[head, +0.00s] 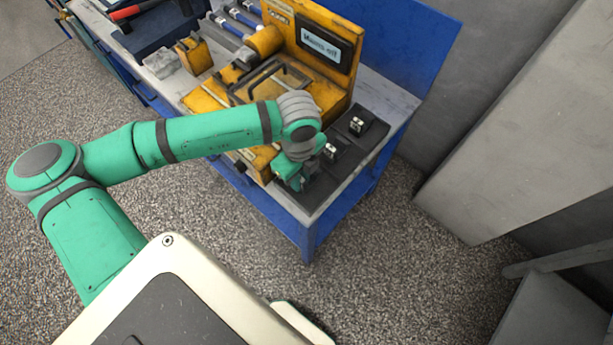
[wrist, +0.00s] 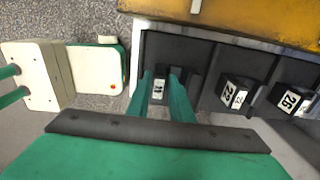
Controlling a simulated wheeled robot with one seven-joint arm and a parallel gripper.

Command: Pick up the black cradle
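A long black tray (head: 345,157) lies along the right end of the blue workbench and also shows in the wrist view (wrist: 205,62). Small black blocks with white number labels sit in it: one marked 22 (wrist: 236,93) and one marked 26 (wrist: 291,99). A third labelled black block (wrist: 158,88) is between the two green fingers of my gripper (wrist: 163,92). I cannot tell whether the fingers touch it. Nothing in view is clearly marked as the cradle. In the head view my gripper (head: 291,178) is low over the tray's near end.
A yellow machine (head: 312,55) with a screen stands on the bench (head: 393,95), close beside the tray. Yellow parts and blue-handled tools lie further left. The speckled floor (head: 400,260) in front of the bench is clear. A grey wall slab (head: 520,130) stands at the right.

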